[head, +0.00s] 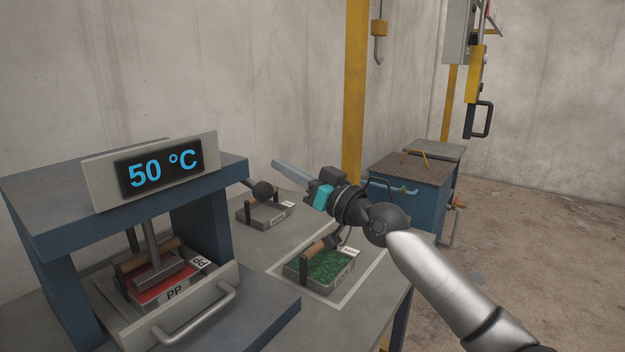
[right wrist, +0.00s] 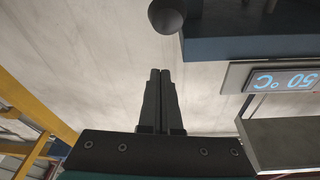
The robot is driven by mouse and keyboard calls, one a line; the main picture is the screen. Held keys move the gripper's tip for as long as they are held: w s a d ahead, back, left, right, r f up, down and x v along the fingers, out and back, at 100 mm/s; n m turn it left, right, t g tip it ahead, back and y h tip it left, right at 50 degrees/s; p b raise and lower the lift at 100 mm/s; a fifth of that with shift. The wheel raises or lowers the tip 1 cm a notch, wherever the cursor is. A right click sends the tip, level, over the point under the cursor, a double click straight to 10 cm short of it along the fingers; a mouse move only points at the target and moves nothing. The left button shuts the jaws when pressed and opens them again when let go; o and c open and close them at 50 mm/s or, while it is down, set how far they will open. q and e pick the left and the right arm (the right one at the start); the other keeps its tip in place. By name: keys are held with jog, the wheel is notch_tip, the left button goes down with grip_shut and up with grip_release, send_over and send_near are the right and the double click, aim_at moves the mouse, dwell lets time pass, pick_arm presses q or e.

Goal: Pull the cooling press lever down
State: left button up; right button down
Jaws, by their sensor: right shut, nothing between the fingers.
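The cooling press (head: 55,205) is a blue frame at the left of the head view, with a sign reading 50 °C (head: 160,172). Its lever, a short dark rod with a black ball knob (head: 263,190), sticks out from the press's right side. The knob also shows at the top of the right wrist view (right wrist: 166,16). My right gripper (head: 275,164) is shut and empty, its fingers pointing left, near the knob and apparently above it in the head view. In the right wrist view its fingertips (right wrist: 160,72) stand apart from the knob. My left gripper is out of view.
On the table (head: 262,245) stand a tray of green granules (head: 328,265) and another tray (head: 262,216). A yellow post (head: 356,90) rises behind.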

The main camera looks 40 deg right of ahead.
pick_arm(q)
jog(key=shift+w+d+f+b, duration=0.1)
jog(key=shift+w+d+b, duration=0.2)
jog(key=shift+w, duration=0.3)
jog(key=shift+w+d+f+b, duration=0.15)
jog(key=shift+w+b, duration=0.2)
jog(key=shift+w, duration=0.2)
pick_arm(e)
jog(key=v, duration=0.6)
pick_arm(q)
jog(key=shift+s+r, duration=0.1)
pick_arm(e)
jog(key=shift+s+r, duration=0.1)
jog(key=shift+s, duration=0.05)
